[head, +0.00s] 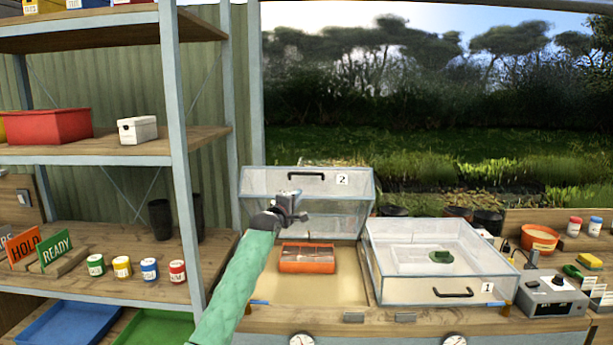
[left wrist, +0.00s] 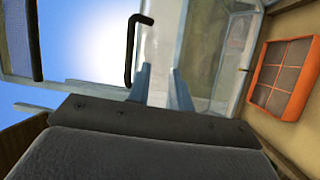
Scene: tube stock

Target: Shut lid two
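Lid two (head: 255,185) is a clear, pale-framed lid with a "2" label, standing raised at the back of the left case (head: 265,285). Its black handle (head: 306,177) is along the upper part of the lid. My left gripper (head: 297,200) is in front of the lid, just below the handle. In the left wrist view, the two fingers (left wrist: 160,88) stand apart with nothing seen between them, and the black handle (left wrist: 131,50) shows just beyond them on the left. Whether anything touches is unclear. My right gripper is in neither view.
An orange divided tray (head: 308,258) sits inside the left case. A clear case with shut lid one (head: 440,285) stands to its right, holding a green item. A grey control box (head: 556,293) is further right. A shelf post (head: 180,160) rises left of my left arm.

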